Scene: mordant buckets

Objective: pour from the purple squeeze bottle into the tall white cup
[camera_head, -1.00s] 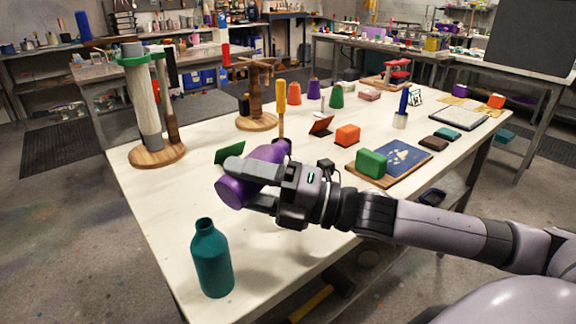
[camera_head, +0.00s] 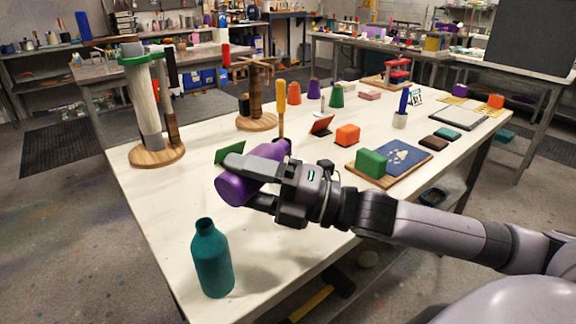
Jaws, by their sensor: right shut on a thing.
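My right gripper (camera_head: 250,180) is shut on the purple squeeze bottle (camera_head: 235,188), its fingers across the bottle's body. The bottle is strongly tilted above the table, broad base towards the lower left, narrow dark end towards the upper right. The gripper hides part of it. I cannot make out a tall white cup for certain; the bottle or gripper may hide it. A small whitish cup (camera_head: 400,121) with a blue item in it stands farther back. No stream of liquid shows. My left gripper is not in view.
A teal bottle (camera_head: 212,262) stands upright near the table's front edge. A yellow-handled tool (camera_head: 281,100) rises just behind the purple bottle. A green card (camera_head: 229,152) and a wooden stand (camera_head: 157,152) are to the left. A green block (camera_head: 372,163) lies right, behind my arm.

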